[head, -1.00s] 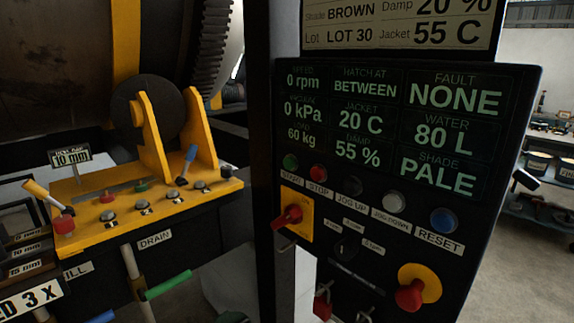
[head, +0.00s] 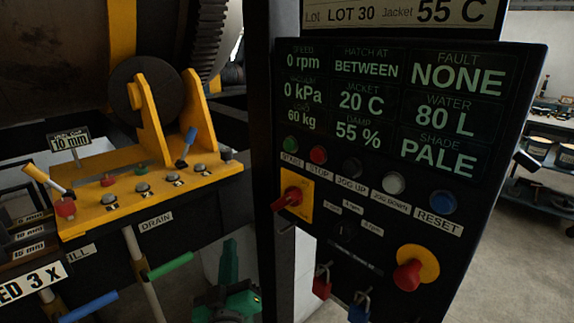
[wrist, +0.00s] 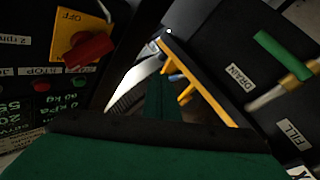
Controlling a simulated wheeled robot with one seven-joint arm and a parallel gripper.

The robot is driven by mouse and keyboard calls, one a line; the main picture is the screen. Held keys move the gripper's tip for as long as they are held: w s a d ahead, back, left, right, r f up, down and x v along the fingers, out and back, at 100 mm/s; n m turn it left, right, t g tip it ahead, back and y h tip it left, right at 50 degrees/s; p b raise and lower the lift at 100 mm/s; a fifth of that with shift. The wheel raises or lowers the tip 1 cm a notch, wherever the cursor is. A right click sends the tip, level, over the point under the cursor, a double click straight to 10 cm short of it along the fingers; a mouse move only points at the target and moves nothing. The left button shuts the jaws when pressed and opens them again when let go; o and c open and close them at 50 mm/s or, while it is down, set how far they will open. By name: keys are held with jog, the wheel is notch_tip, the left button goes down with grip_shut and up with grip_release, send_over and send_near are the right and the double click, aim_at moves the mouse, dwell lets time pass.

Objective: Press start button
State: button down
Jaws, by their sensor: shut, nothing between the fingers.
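The green start button (head: 291,144) is the leftmost in the button row on the black control panel, above a START label. The red stop button (head: 318,155) is just to its right. In the wrist view the green button (wrist: 78,84) shows at the left, with the panel upside down. My gripper (head: 229,245) is green, shut and empty, pointing up at the bottom of the head view. It is below and left of the start button in the picture, apart from it. Its closed fingers (wrist: 160,95) also show in the wrist view.
A red rotary switch on a yellow plate (head: 306,188) sits below the start button. A red emergency knob (head: 408,275) and padlocks (head: 358,308) are lower. A dark post (head: 262,120) stands left of the panel. The yellow valve bench (head: 100,215) and green drain handle (head: 170,265) are at left.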

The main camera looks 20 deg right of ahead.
aim_at(289, 145)
jog(key=d+r+m+h, duration=0.1)
jog(key=d+r+h, duration=0.1)
jog(key=r, duration=0.8)
jog(key=w+d+r+m+h, duration=0.1)
jog(key=d+r+h, duration=0.1)
jog(key=r, duration=0.8)
jog(key=shift+d, duration=0.35)
jog(key=shift+f, duration=0.1)
jog(key=w+d, duration=0.3)
jog(key=d, duration=0.5)
jog(key=shift+d, duration=0.15)
jog(key=shift+d, duration=0.1)
dwell(0.7)
jog(key=shift+w+d, duration=0.15)
jog(key=shift+d, duration=0.1)
